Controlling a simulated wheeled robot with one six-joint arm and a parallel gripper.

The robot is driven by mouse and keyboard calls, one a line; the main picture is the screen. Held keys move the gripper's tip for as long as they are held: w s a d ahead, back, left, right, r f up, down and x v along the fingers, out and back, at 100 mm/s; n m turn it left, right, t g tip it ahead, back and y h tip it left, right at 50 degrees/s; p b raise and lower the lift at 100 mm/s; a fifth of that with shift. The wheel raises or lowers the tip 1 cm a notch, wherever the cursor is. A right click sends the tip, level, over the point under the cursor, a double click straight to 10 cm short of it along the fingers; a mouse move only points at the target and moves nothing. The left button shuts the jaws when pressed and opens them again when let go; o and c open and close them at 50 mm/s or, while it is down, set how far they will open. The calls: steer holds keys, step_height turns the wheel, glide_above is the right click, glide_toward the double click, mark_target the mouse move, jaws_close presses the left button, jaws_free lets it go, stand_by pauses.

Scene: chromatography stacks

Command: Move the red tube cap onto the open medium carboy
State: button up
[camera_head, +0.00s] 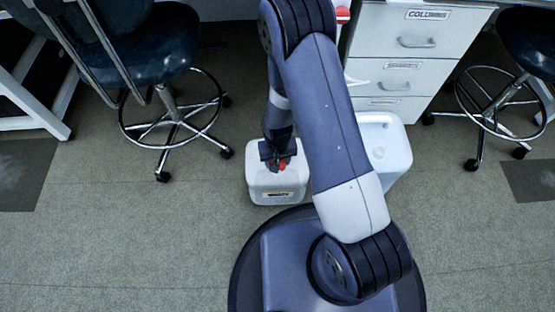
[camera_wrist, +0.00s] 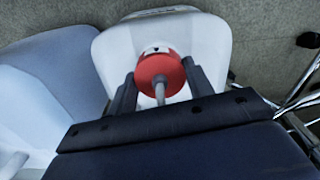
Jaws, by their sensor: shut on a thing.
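The red tube cap (camera_wrist: 160,72) is round with a pale grey tube on it. My gripper (camera_wrist: 158,84) is shut on the cap, one finger on either side of it. The white carboy (camera_head: 278,185) stands on the floor below my gripper in the head view. Its white top also shows behind the cap in the wrist view (camera_wrist: 205,42). The cap lies over the carboy's neck in the wrist view, but I cannot tell whether it is seated. In the head view my gripper (camera_head: 278,160) and a bit of red show over the carboy's top.
A larger white container (camera_head: 385,145) stands just right, partly behind my arm. A drawer cabinet (camera_head: 410,75) is behind it. Wheeled stools stand at left (camera_head: 165,110) and right (camera_head: 500,105). The floor (camera_head: 120,235) at front left is clear.

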steer(key=shift+f, duration=0.2)
steer(key=shift+f+b, duration=0.25)
steer(key=shift+b, duration=0.2)
steer(key=o, duration=1.5)
steer(key=shift+r, duration=0.1)
steer(key=shift+r+p, duration=2.45)
steer(key=shift+r, duration=1)
steer(key=shift+f, duration=0.1)
